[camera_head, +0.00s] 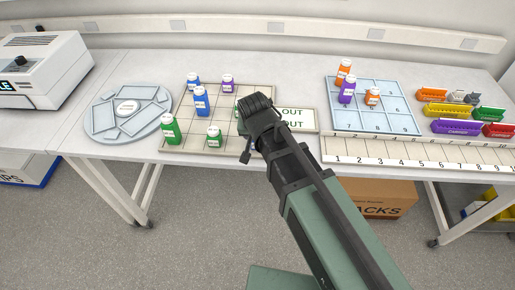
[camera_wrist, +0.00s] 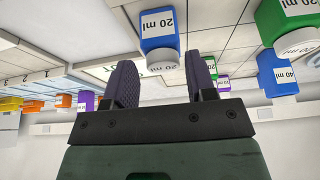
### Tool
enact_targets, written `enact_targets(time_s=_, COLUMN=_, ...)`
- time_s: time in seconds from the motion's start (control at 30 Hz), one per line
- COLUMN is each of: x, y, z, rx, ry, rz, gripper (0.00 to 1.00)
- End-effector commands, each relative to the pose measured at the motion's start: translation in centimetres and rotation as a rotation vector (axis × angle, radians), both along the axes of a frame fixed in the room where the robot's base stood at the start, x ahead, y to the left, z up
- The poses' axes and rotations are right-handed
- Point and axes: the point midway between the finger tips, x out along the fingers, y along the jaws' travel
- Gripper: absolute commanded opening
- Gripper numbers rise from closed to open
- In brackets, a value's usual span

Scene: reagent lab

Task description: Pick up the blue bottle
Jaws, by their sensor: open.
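My gripper (camera_wrist: 160,70) is open and empty in the wrist view, which is upside down. A blue bottle (camera_wrist: 158,27) labelled 20 ml with a white cap stands beyond the fingertips, lined up with the gap between them. In the head view my arm seems to hide this bottle and my fingertips. A second blue bottle (camera_wrist: 275,72), labelled 40 ml, is off to the right in the wrist view. The head view shows two blue bottles, one at the back (camera_head: 193,82) and one in front of it (camera_head: 201,102), left of my arm.
Green bottles (camera_head: 170,130) (camera_head: 214,137) and a purple bottle (camera_head: 228,84) stand on the same gridded mat (camera_head: 185,149). A round grey tray (camera_head: 92,132) lies left. Right are a blue numbered mat (camera_head: 345,123) with several bottles and coloured racks (camera_head: 457,127).

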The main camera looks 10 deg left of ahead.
Motion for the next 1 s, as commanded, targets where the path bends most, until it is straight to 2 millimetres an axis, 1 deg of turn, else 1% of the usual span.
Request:
enact_targets(time_s=0.03, x=0.3, y=0.1, z=-1.2, rx=0.000, ry=0.000, rz=0.000, gripper=0.51)
enact_targets(time_s=0.13, x=0.3, y=0.0, z=-0.9, rx=0.000, ry=0.000, rz=0.001, gripper=0.51)
enact_targets(time_s=0.2, x=0.5, y=0.1, z=-1.4, rx=0.000, ry=0.000, rz=0.001, gripper=0.51)
enact_targets(time_s=0.27, x=0.8, y=0.2, z=-2.5, rx=0.000, ry=0.000, rz=0.001, gripper=0.51)
enact_targets(time_s=0.4, x=1.9, y=0.3, z=-5.4, rx=0.000, ry=0.001, rz=0.001, gripper=0.51)
enact_targets(time_s=0.43, x=2.0, y=0.4, z=-5.7, rx=0.000, ry=0.001, rz=0.001, gripper=0.51)
enact_targets(time_s=0.5, x=2.3, y=0.3, z=-6.0, rx=0.000, ry=0.001, rz=0.001, gripper=0.51)
enact_targets(time_s=0.67, x=2.2, y=0.3, z=-5.5, rx=0.000, ry=0.001, rz=0.001, gripper=0.51)
enact_targets(time_s=0.7, x=2.2, y=0.3, z=-5.5, rx=0.000, ry=0.001, rz=0.001, gripper=0.50)
enact_targets(time_s=0.77, x=2.2, y=0.3, z=-5.5, rx=-0.001, ry=0.001, rz=0.002, gripper=0.40)
enact_targets(time_s=0.8, x=2.2, y=0.3, z=-5.5, rx=-0.001, ry=0.001, rz=0.002, gripper=0.34)
enact_targets(time_s=0.9, x=2.2, y=0.3, z=-5.5, rx=-0.001, ry=0.001, rz=0.002, gripper=0.21)
enact_targets(time_s=1.0, x=2.2, y=0.3, z=-5.5, rx=-0.001, ry=0.001, rz=0.002, gripper=0.21)
